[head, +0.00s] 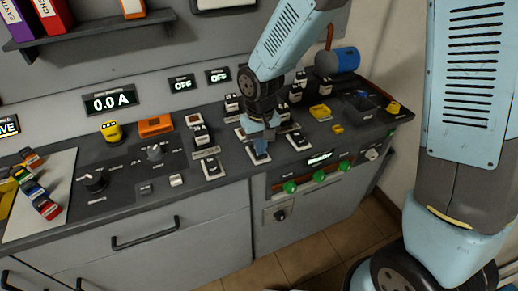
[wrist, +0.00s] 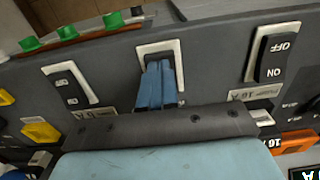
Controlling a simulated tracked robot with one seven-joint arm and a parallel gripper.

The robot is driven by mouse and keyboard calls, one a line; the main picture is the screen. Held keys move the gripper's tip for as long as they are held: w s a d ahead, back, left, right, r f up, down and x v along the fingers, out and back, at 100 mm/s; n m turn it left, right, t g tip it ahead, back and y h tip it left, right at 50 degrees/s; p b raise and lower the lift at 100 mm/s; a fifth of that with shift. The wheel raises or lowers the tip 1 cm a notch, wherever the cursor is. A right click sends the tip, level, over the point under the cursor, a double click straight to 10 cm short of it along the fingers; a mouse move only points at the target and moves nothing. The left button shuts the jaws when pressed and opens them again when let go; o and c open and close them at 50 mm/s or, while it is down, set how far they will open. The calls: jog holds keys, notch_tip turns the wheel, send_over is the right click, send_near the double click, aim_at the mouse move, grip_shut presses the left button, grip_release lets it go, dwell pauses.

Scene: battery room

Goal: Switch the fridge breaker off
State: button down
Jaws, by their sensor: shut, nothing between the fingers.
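My gripper (head: 261,146) is shut and empty, pointing down at the middle rocker switch of the front row on the dark counter. In the wrist view my gripper (wrist: 157,72) has its blue fingertips on or just over the middle rocker switch (wrist: 178,55), covering most of its face. I cannot tell if they touch it, nor its position. A rocker (wrist: 270,55) marked OFF and ON is on the right in that view, and another rocker (wrist: 66,86) is on the left. I cannot read which is the fridge breaker; the middle label is hidden.
Several other switches stand behind my gripper. Green knobs (head: 318,177) line the front panel on the right. A yellow button (head: 112,131), an orange box (head: 155,126) and a rotary knob (head: 156,152) are to the left. Displays read 0.0 A (head: 113,101) and OFF (head: 181,85).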

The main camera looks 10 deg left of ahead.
jog(key=shift+r, duration=3.45)
jog(key=d+r+m+t, duration=0.3)
jog(key=d+r, duration=1)
jog(key=d, duration=0.4)
jog(key=s+d+r+m+t, duration=0.1)
jog(key=s+d+r, duration=0.2)
jog(key=s+d, duration=0.2)
jog(key=s+d+r+m+t, duration=0.1)
jog(key=s+d+r+m, duration=0.1)
jog(key=s+d, duration=0.4)
jog(key=d+r, duration=0.1)
jog(key=d, duration=0.2)
jog(key=shift+r+t, duration=0.3)
jog(key=shift+a, duration=0.1)
